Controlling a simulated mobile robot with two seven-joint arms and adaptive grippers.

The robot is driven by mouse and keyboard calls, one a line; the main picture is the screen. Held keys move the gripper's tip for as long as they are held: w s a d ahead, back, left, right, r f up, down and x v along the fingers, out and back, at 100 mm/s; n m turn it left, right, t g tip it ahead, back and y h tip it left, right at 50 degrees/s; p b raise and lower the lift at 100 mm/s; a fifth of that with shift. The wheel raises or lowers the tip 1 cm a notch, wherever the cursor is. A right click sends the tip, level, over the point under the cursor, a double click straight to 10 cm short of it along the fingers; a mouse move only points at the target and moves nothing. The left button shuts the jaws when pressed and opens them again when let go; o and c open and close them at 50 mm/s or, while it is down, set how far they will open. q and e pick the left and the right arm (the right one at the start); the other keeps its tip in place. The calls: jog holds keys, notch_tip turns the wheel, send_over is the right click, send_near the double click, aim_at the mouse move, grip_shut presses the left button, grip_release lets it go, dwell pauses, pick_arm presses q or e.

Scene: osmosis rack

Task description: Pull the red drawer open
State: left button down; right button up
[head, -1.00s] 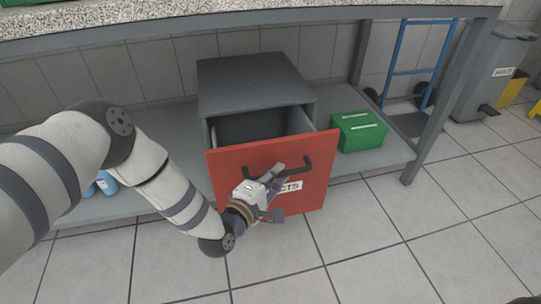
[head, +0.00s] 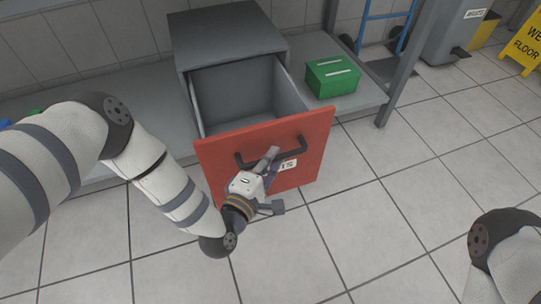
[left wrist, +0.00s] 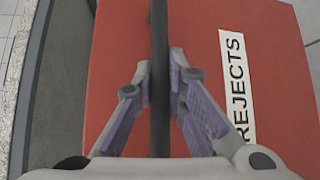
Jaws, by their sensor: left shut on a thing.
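The red drawer (head: 303,135) is pulled well out of its grey cabinet (head: 226,33), and its empty grey inside shows from above. A dark bar handle (head: 291,153) runs across its front beside a white label. My left gripper (head: 271,158) is at the handle. In the left wrist view the handle (left wrist: 159,40) passes between the two fingers (left wrist: 160,88), which are shut on it, and the label (left wrist: 236,85) reads REJECTS. My right arm shows at the lower right, but its gripper is out of view.
The cabinet stands on a grey low shelf (head: 125,161). A green box (head: 333,78) sits on that shelf to the right. A blue hand truck (head: 388,17), a grey bin (head: 455,35) and a yellow floor sign (head: 525,45) stand farther back. The tiled floor in front is clear.

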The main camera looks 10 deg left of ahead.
pick_arm(q)
jog(key=c, duration=1.6)
grip_release()
jog(key=v, duration=1.2)
